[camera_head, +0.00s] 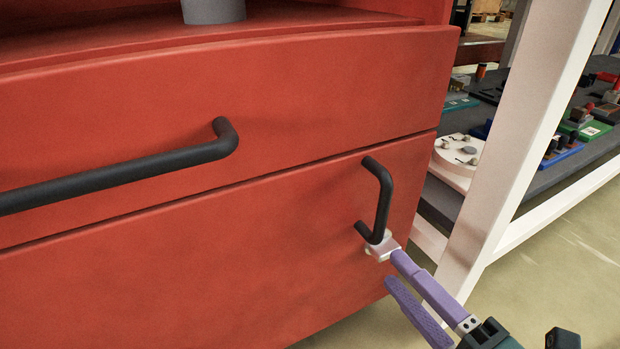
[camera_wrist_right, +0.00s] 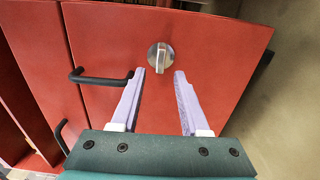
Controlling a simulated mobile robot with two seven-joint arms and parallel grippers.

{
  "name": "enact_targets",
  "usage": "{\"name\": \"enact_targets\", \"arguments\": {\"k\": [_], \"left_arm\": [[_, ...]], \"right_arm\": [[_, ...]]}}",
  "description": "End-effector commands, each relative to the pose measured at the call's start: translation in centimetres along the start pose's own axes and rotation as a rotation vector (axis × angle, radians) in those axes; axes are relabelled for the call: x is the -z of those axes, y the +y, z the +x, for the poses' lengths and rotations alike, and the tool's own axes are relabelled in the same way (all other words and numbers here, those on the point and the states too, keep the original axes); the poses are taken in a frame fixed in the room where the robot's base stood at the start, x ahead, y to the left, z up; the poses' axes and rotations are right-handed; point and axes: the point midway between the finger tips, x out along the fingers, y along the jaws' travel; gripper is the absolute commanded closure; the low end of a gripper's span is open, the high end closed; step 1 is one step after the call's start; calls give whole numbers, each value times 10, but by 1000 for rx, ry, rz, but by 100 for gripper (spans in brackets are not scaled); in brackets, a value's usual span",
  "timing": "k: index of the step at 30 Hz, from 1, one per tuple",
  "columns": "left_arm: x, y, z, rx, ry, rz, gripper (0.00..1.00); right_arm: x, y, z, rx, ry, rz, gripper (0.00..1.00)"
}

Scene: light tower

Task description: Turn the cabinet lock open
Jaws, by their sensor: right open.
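The red cabinet's lower door (camera_head: 200,250) shows in the head view, with a black handle (camera_head: 382,195) near its right edge. The small silver lock (camera_head: 380,248) sits just below the handle, partly hidden. In the right wrist view the lock (camera_wrist_right: 153,58) is a round metal knob with a raised bar across it, on the red door face (camera_wrist_right: 215,60). My right gripper (camera_head: 393,268) is open, its two purple fingers pointing at the lock. In the wrist view the fingertips (camera_wrist_right: 159,73) are on either side just below the knob; contact is unclear. My left gripper is not seen.
A red drawer (camera_head: 330,90) with a long black handle (camera_head: 130,175) is above the door. A grey cylinder (camera_head: 213,10) stands on top. A white-framed rack (camera_head: 520,150) with several parts stands to the right. Floor is free at lower right.

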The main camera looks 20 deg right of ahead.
Motion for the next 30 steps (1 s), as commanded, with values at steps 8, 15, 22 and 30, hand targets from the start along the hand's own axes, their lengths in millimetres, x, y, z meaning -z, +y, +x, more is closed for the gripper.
{"name": "enact_targets", "arguments": {"k": [8,15,22,30], "left_arm": [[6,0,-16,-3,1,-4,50],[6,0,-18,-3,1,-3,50],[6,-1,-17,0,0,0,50],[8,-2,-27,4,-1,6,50]], "right_arm": [[0,1,-52,4,-1,1,55],[0,0,-63,1,-2,-1,55],[0,0,-63,1,-1,-1,55],[-2,10,-61,7,-5,5,55]]}}
